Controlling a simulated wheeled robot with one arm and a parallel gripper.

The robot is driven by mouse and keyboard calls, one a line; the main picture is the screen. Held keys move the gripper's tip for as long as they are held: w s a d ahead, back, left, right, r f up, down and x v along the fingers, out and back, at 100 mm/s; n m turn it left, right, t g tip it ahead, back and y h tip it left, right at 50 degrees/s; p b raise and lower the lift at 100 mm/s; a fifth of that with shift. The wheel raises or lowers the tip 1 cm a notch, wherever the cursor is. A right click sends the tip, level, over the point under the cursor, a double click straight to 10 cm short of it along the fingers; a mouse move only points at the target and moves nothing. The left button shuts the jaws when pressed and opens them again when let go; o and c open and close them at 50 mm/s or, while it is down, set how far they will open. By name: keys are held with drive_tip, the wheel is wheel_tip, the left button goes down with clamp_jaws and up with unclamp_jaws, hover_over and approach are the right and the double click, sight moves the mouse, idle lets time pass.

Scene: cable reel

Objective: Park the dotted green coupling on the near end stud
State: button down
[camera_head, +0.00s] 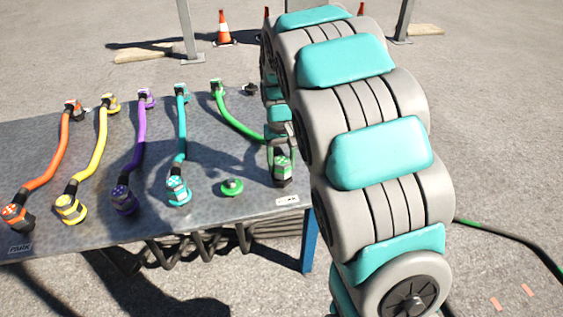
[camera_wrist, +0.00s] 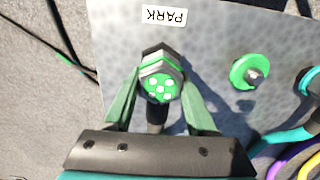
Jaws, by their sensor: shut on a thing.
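The dotted green coupling (camera_head: 283,171) is at the near right of the table, on the green cable (camera_head: 238,124). In the wrist view the coupling (camera_wrist: 160,84) shows its green end face with white dots towards the camera. My gripper (camera_wrist: 161,75) is shut on it, a finger on each side. A green disc with a metal stud (camera_head: 232,187) sits left of the coupling in the head view; this disc (camera_wrist: 250,71) is empty. A PARK label (camera_wrist: 152,15) lies just beyond the coupling in the wrist view. I cannot tell whether a stud is under the coupling.
Orange (camera_head: 52,163), yellow (camera_head: 92,160), purple (camera_head: 138,141) and cyan (camera_head: 181,130) cables lie to the left on the grey table (camera_head: 110,218). A small dark fitting (camera_head: 250,89) is at the table's far edge. Traffic cones (camera_head: 223,29) and posts stand behind.

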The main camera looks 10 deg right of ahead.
drive_tip(key=shift+f, duration=0.4)
drive_tip(key=shift+c, duration=0.6)
unclamp_jaws()
drive_tip(key=shift+r, duration=0.1)
drive_tip(key=shift+r, duration=3.8)
